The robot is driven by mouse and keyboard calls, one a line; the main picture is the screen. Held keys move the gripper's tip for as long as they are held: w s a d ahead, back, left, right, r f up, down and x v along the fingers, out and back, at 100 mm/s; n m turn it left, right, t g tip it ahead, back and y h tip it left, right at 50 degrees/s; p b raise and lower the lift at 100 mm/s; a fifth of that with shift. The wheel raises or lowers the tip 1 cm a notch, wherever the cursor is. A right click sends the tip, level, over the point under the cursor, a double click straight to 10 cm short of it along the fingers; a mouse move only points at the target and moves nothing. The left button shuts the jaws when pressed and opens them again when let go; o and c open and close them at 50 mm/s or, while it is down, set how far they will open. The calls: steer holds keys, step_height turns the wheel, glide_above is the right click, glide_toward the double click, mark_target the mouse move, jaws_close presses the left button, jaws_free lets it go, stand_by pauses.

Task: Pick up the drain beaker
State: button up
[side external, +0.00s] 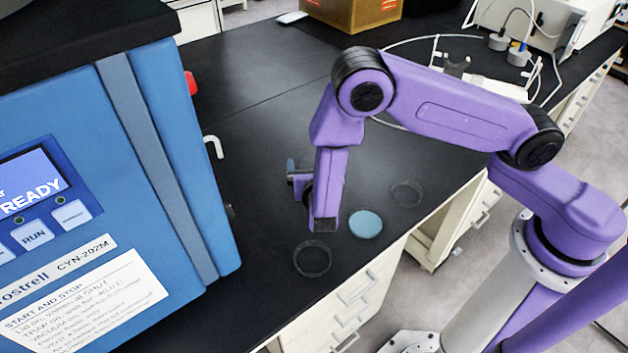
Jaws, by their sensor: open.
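No upright beaker can be clearly made out in the side external view. Three round things lie on the black bench near its front edge: a clear ring-shaped vessel or dish (312,259), a pale blue disc (365,224) and a dark, see-through ring (407,194). I cannot tell whether one of them is the drain beaker. My gripper (323,224) points down, above or behind the clear ring and left of the pale blue disc. It is open, and nothing shows between its fingers, though the gap is mostly hidden from this side.
The blue freeze dryer (150,150) stands close on the left, with a READY screen, a red knob (191,83) and a white hooked spout (214,146) on its side. A cardboard box (352,15) and white instrument (545,25) stand behind. The middle bench (255,125) is clear.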

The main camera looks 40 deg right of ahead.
steer(key=shift+w, duration=0.15)
steer(key=c, duration=1.4)
steer(key=shift+r, duration=0.1)
